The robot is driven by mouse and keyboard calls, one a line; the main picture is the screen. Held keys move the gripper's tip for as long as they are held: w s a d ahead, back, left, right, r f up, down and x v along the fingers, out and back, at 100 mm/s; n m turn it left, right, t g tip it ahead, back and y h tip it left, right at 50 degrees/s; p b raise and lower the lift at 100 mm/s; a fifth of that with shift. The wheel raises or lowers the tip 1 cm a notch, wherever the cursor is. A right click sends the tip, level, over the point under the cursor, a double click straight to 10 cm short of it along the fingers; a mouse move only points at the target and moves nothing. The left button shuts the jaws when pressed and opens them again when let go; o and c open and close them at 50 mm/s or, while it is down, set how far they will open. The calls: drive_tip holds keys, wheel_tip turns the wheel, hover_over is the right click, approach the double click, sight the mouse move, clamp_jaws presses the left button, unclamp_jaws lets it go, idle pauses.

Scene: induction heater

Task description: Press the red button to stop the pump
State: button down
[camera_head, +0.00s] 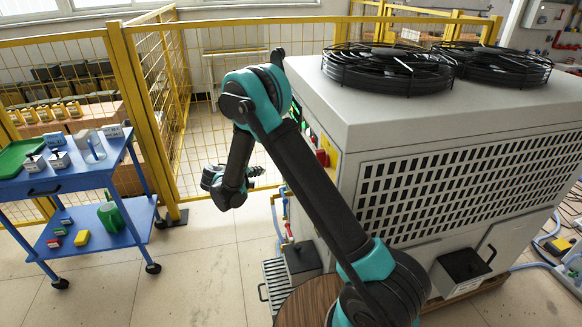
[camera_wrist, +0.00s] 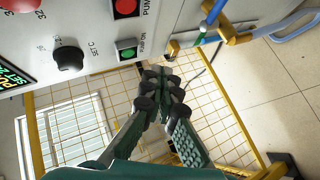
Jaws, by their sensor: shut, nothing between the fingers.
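The red button (camera_wrist: 126,7) sits in a dark square frame on the pale control panel at the top of the wrist view, with a partly cut-off "PUMP" label beside it. A green button (camera_wrist: 128,53) labelled "PUMP ON" is below it in the picture. My gripper (camera_wrist: 160,78) is shut and empty, its tips below and right of the green button in the picture and apart from the panel. In the head view my gripper (camera_head: 254,172) is left of the machine's panel side, and my arm hides part of that panel.
The panel also bears a black knob (camera_wrist: 68,57), a lit display (camera_wrist: 12,85) and a larger red knob (camera_wrist: 20,4). Pipes with a yellow fitting (camera_wrist: 232,32) stick out nearby. A yellow mesh fence (camera_head: 150,90) and a blue cart (camera_head: 85,178) stand left of the machine (camera_head: 440,110).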

drive_tip(key=shift+d, duration=0.1)
drive_tip(key=w+d, duration=0.1)
drive_tip(key=d, duration=0.7)
drive_tip(key=shift+w+d, duration=0.2)
drive_tip(key=shift+w, duration=0.15)
drive_tip(key=shift+d, duration=0.15)
idle(1.2)
drive_tip(key=shift+w+d, duration=0.1)
drive_tip(key=shift+d, duration=0.15)
drive_tip(key=shift+w+d, duration=0.1)
drive_tip(key=shift+d, duration=0.45)
idle(0.7)
idle(0.3)
drive_tip(key=shift+s+a, duration=0.2)
drive_tip(key=shift+a, duration=0.7)
drive_tip(key=shift+s+a, duration=0.25)
drive_tip(key=shift+a, duration=1)
drive_tip(key=shift+s+a, duration=0.25)
drive_tip(key=shift+a, duration=0.95)
